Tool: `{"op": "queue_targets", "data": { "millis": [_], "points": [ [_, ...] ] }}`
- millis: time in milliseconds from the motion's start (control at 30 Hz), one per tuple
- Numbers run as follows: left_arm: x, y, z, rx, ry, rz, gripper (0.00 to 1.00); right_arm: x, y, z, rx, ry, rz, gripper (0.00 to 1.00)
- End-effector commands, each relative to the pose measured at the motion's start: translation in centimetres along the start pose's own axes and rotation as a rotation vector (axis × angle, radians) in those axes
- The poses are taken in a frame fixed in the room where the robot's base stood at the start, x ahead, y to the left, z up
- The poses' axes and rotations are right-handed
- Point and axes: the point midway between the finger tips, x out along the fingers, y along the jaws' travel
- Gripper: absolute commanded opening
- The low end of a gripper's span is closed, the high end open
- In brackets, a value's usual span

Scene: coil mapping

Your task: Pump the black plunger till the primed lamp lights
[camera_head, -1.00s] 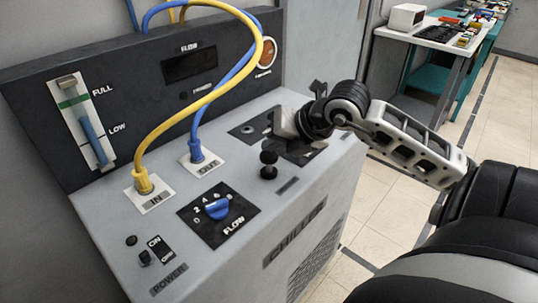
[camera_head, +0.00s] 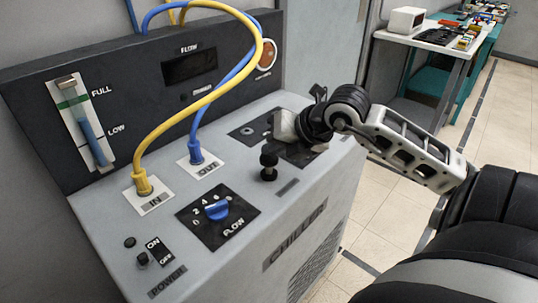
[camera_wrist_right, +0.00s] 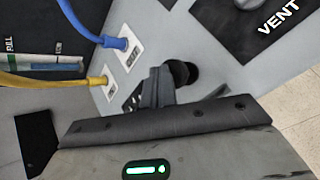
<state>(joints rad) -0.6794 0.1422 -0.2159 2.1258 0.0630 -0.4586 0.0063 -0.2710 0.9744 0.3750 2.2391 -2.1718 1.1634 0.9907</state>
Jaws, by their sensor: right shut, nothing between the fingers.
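The black plunger (camera_head: 269,161) stands on the sloped top of the grey chiller, in front of my right gripper (camera_head: 282,137). In the right wrist view the plunger's round black knob (camera_wrist_right: 184,73) shows just beyond the shut, empty fingertips (camera_wrist_right: 161,80). The fingers overlap the knob's edge in that view; I cannot tell whether they touch it. The primed lamp (camera_head: 184,97) is a small dark spot on the back panel beside its label, and it looks unlit. My left gripper is not in view.
Yellow (camera_head: 208,100) and blue (camera_head: 194,120) hoses loop up from the IN and OUT ports. A blue FLOW knob (camera_head: 217,210) and a power switch (camera_head: 143,258) are on the left. The flow display (camera_head: 190,65) is dark. A round orange-red lamp or button (camera_head: 266,54) is on the panel.

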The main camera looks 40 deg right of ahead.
Motion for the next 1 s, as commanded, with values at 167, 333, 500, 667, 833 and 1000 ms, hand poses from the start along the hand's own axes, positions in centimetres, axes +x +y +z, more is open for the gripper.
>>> {"op": "queue_targets", "data": {
  "millis": [167,333,500,667,833,1000],
  "points": [
    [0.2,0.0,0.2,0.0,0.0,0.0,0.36,0.2,-0.2,-0.2,0.001,0.001,0.0,0.0],
    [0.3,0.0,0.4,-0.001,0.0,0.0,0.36,0.4,-0.3,-0.3,0.001,0.001,-0.001,0.0],
    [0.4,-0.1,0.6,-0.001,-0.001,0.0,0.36,0.5,-0.4,-0.4,0.001,0.002,-0.001,0.0],
    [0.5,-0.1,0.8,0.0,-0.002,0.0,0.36,0.7,-0.5,-0.5,0.001,0.002,-0.001,0.0],
    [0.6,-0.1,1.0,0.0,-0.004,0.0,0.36,0.8,-0.6,-0.6,0.001,0.002,-0.001,0.0],
    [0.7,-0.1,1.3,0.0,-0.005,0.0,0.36,0.9,-0.7,-0.7,0.001,0.003,-0.001,0.0]
  ]
}}
